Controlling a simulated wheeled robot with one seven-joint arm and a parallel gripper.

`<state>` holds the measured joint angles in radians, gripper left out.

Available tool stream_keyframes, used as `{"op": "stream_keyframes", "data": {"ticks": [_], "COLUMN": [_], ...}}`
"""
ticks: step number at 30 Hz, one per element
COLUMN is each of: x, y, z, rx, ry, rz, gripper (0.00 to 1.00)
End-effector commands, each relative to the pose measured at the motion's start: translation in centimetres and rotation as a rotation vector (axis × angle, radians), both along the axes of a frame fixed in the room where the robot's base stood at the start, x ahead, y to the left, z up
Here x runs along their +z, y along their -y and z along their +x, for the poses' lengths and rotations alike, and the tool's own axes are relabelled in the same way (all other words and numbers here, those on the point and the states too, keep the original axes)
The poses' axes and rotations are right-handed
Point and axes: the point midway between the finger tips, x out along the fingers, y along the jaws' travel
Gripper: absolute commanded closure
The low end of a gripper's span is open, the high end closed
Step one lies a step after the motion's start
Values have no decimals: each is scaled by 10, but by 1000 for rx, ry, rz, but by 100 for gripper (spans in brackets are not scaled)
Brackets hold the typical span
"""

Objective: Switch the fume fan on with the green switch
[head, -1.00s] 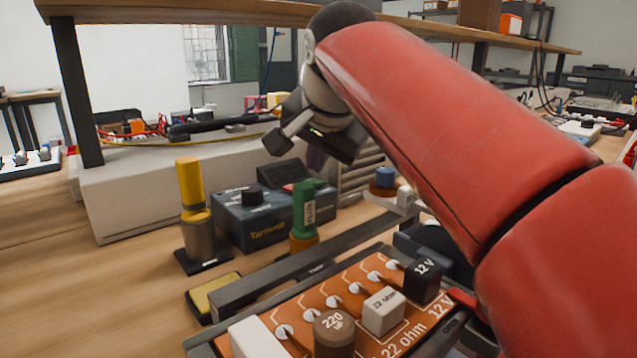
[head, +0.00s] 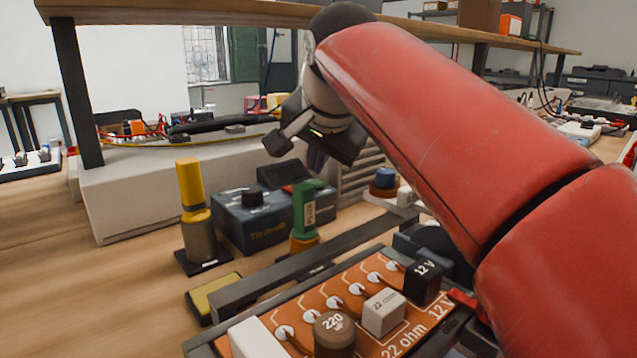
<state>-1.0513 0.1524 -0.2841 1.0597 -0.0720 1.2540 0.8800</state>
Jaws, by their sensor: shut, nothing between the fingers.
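My gripper (head: 317,157) hangs at the end of my red arm, at the back of the bench near the pale slatted housing (head: 358,177). Its fingers are shut and hold nothing; they are small and partly hidden by the dark gripper body. I cannot tell if they touch anything. An upright green piece with a pale label (head: 306,208) stands on an orange base in front of the gripper. I cannot tell whether it is the green switch. No other green switch is clearly visible, and I cannot make out the fan itself.
A dark blue box with a black knob (head: 252,197) and a yellow-topped cylinder (head: 191,185) stand left of the green piece. An orange circuit board with several blocks (head: 376,342) fills the front. A shelf (head: 220,14) spans overhead. Bare wood lies front left.

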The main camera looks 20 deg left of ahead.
Motion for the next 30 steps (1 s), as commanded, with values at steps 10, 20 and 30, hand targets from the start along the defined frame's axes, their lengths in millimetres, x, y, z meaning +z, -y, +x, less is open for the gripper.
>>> {"op": "stream_keyframes", "data": {"ticks": [10, 20, 30], "x": [0, -5, -8], "y": [0, 1, 1], "z": [0, 0, -1], "rx": [0, -1, 0], "ry": [0, 0, 0], "rz": [0, 1, 0], "gripper": [100, 100, 100]}}
